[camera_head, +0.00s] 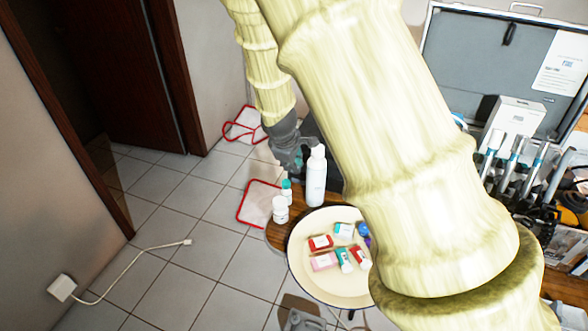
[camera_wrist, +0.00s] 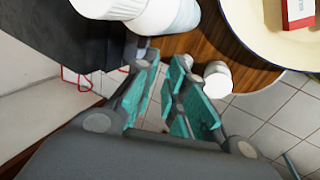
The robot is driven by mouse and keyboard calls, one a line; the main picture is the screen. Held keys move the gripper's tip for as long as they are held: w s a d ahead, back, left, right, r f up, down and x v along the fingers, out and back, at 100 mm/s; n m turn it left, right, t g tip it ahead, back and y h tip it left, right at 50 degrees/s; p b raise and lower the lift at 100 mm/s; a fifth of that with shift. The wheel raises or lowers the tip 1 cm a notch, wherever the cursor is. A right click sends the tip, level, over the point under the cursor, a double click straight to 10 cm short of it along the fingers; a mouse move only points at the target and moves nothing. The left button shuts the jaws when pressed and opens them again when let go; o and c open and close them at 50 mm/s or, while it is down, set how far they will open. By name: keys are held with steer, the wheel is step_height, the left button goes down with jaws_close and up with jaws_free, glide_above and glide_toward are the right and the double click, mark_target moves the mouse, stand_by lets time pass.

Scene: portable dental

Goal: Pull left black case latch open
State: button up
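A dark, black-sided object (camera_wrist: 75,32), probably the black case, fills the upper left of the wrist view, beside the fingers. No latch can be made out on it. In the head view, an open case with a grey lid (camera_head: 470,55) stands at the right, and my pale arm hides much of the area in front of it. My gripper (camera_head: 288,160) is small and partly hidden beyond the white bottle in the head view. In the wrist view its teal-padded fingers (camera_wrist: 167,66) are apart with nothing held between them.
A round cream tray (camera_head: 308,281) holds several small boxes. Dental handpieces (camera_head: 512,155) stand at the right.

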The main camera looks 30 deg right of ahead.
steer(key=v, duration=0.6)
steer(key=shift+s+r, duration=0.1)
steer(key=shift+r, duration=0.1)
stand_by(0.4)
